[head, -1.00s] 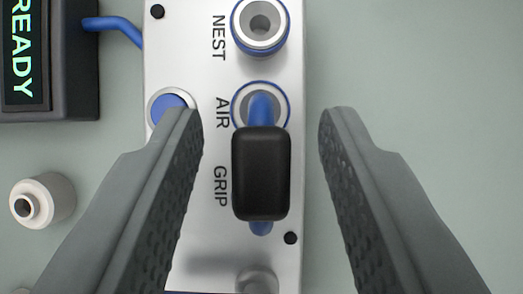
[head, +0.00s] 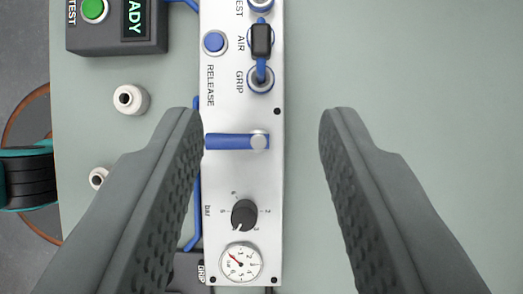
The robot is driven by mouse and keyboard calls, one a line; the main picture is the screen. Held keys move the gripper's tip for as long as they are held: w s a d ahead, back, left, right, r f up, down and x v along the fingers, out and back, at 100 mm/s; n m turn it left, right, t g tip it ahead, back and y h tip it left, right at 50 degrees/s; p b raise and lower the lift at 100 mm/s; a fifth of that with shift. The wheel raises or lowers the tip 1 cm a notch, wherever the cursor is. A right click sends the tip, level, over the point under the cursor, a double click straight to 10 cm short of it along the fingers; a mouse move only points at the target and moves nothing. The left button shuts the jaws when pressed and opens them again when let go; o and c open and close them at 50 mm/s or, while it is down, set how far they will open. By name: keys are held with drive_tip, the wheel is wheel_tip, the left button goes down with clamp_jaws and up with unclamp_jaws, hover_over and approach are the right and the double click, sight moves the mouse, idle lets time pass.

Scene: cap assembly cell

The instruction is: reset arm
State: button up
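My gripper (head: 258,125) is open and empty, with its two dark grey fingers wide apart at the left and right of the view. Between and beyond the fingers lies a silver panel (head: 223,175), well below the fingertips. On it, a black block (head: 262,40) sits on a blue hose between the AIR and GRIP ports. The GRIP port (head: 260,80) has a blue plug in it. A blue lever (head: 230,141) lies across the panel, pointing left. Nothing touches the fingers.
The panel also bears a blue RELEASE button (head: 214,42), a black knob (head: 244,214) and a round gauge (head: 240,262). A dark box (head: 108,40) with a green button and lit display stands upper left. White caps (head: 130,99) lie at left. The table right of the panel is bare.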

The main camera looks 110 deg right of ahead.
drive_tip(key=s+a+r+m+t+h, duration=0.2)
drive_tip(key=s+m+t, duration=0.2)
drive_tip(key=s, duration=0.4)
drive_tip(key=s+a+r+m+t+h, duration=0.2)
drive_tip(key=s+m+t, duration=0.3)
drive_tip(key=s, duration=0.3)
drive_tip(key=s+a+r+m+t+h, duration=0.2)
drive_tip(key=s+m+t, duration=0.3)
drive_tip(key=s, duration=0.3)
drive_tip(key=shift+s+a+t, duration=0.3)
drive_tip(key=shift+a+t, duration=0.3)
drive_tip(key=shift+a, duration=0.25)
